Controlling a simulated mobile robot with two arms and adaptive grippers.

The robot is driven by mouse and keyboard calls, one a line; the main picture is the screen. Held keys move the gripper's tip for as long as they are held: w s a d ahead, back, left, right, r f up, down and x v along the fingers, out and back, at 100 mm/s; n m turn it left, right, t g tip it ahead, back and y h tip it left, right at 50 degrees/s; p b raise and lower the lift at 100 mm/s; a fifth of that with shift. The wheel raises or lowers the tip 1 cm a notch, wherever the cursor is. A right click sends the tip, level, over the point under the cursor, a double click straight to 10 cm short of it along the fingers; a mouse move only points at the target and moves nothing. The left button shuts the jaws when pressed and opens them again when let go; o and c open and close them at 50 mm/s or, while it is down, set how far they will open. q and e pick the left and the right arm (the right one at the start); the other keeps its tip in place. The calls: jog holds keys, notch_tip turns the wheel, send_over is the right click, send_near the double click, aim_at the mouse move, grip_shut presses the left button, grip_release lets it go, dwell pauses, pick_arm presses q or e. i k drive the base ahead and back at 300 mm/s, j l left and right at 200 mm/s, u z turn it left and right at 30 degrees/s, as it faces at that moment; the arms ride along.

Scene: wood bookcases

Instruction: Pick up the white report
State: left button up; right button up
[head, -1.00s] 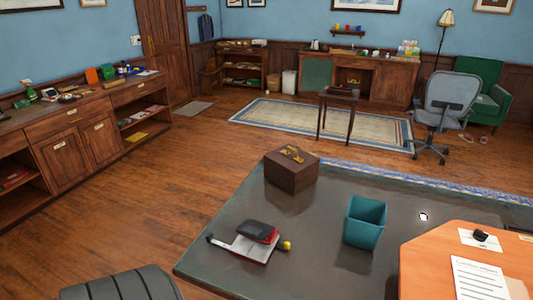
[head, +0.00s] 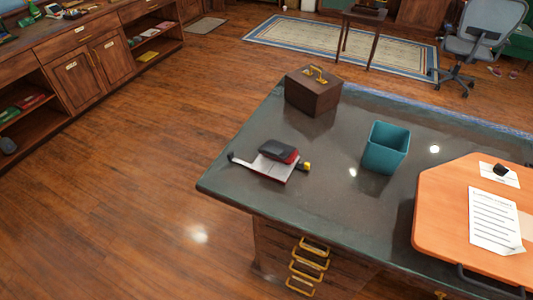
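A white printed sheet (head: 495,219) with lines of text lies on the orange board at the right; its lower right corner looks curled. A smaller white sheet (head: 499,175) lies behind it with a small black object on it. A white paper or booklet (head: 266,167) lies on the dark desk under a black and red item. I cannot tell from the print which one is the report. Neither of my grippers is in view.
The orange board (head: 432,205) sits on the dark desk (head: 320,205), which has brass-handled drawers. A teal bin (head: 385,148) and a brown box (head: 313,92) stand on the desk. Wooden floor is clear at left, before the cabinets (head: 80,75).

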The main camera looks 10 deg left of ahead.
aim_at(494, 227)
jog(key=u, duration=0.2)
jog(key=z, duration=1.8)
